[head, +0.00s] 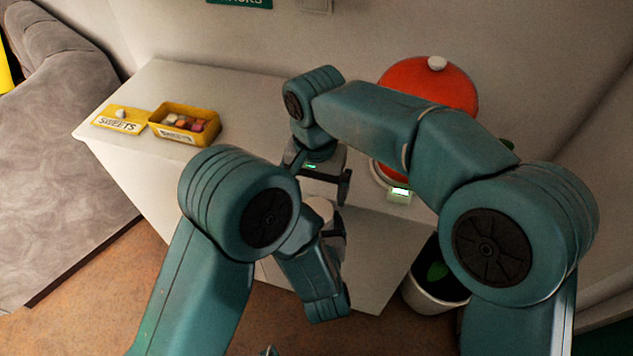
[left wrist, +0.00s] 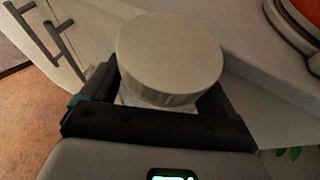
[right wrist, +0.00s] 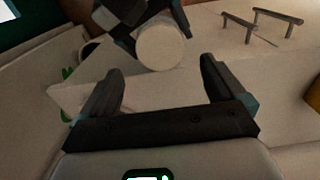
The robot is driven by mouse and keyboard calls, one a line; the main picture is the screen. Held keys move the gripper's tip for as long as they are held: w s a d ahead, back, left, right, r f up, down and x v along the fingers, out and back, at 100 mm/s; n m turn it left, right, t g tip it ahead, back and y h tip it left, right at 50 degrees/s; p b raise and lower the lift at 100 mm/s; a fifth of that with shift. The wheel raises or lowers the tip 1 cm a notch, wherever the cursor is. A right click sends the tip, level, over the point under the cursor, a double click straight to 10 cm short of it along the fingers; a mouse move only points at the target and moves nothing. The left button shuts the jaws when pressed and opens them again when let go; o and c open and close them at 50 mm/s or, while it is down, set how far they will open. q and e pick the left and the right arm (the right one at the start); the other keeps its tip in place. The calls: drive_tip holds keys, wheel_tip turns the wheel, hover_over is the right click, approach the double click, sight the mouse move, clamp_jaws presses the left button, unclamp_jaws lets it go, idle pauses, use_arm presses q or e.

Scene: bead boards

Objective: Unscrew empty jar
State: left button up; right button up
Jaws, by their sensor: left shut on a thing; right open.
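The jar's pale round lid (left wrist: 170,55) faces up in the left wrist view, with a little of the jar body showing below it. My left gripper (left wrist: 165,95) is shut on the jar, below the lid. In the head view the pale lid (head: 318,207) shows in front of the counter, partly hidden by my left arm, with the left gripper (head: 335,232) beside it. My right gripper (head: 322,178) is open and empty, just above and behind the jar. In the right wrist view the lid (right wrist: 160,46) lies beyond the open fingers (right wrist: 158,80), apart from them. I cannot see inside the jar.
A red domed container (head: 425,85) stands at right, behind my right arm. A potted plant (head: 437,290) is on the floor. The counter's middle is clear.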

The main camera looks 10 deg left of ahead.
sight(316, 207)
wheel_tip(316, 207, down, 7)
drive_tip(key=shift+r, duration=0.1)
idle(0.3)
drive_tip(key=c, duration=1.1)
drive_tip(key=n, duration=1)
drive_tip(key=o, duration=1.2)
drive_tip(key=shift+c, duration=0.2)
